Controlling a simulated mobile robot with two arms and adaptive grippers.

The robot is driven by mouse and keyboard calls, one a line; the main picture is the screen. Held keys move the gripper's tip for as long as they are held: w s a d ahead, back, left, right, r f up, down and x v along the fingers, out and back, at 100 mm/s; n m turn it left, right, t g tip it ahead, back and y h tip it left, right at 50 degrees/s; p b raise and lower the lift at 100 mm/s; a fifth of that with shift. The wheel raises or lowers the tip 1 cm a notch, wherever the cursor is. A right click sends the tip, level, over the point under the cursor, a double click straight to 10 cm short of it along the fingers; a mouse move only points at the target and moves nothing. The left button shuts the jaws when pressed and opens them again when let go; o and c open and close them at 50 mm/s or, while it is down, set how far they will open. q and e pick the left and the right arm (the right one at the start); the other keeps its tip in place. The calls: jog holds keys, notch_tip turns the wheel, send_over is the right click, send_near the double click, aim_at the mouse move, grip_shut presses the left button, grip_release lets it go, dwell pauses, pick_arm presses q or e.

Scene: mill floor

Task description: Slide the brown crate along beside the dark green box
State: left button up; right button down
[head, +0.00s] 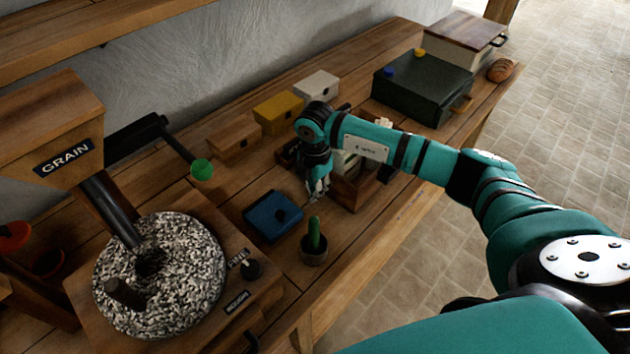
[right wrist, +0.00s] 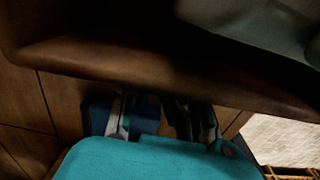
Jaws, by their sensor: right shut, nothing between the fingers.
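The brown crate (head: 348,193) stands on the bench in the head view, partly hidden behind my right arm. Pale and dark items show inside it. The dark green box (head: 428,97) stands farther back along the bench, with a gap of bare wood between the two. My right gripper (head: 318,190) points down, shut and empty, at the near left side of the crate. I cannot tell whether it touches the crate. In the right wrist view a dark brown wooden edge, likely the crate's (right wrist: 130,62), spans the top above the gripper's fingers (right wrist: 160,118). My left gripper is not in view.
Small wooden, yellow and white boxes (head: 278,112) line the wall. A bread loaf (head: 501,70) lies right of the green box. The grain mill (head: 160,272) fills the left.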

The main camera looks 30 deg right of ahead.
jog(key=shift+w+d, duration=0.1)
jog(key=shift+d, duration=0.1)
jog(key=w+d+b, duration=0.1)
jog(key=d+b, duration=0.1)
jog(key=d, duration=0.2)
jog(key=w+d+b, duration=0.1)
jog(key=w+d, duration=0.1)
jog(key=d, duration=0.3)
jog(key=w+d+b, duration=0.1)
jog(key=d+b, duration=0.1)
jog(key=d, duration=0.3)
jog(key=shift+w+d+b, duration=0.15)
jog(key=shift+w+b, duration=0.1)
jog(key=shift+b, duration=0.05)
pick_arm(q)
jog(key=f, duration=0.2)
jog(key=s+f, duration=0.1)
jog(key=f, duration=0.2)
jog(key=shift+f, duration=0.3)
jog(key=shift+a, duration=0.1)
pick_arm(e)
jog(key=shift+r, duration=0.3)
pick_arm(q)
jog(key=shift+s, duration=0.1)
pick_arm(e)
notch_tip(320, 180, up, 12)
jog(key=shift+f, duration=0.25)
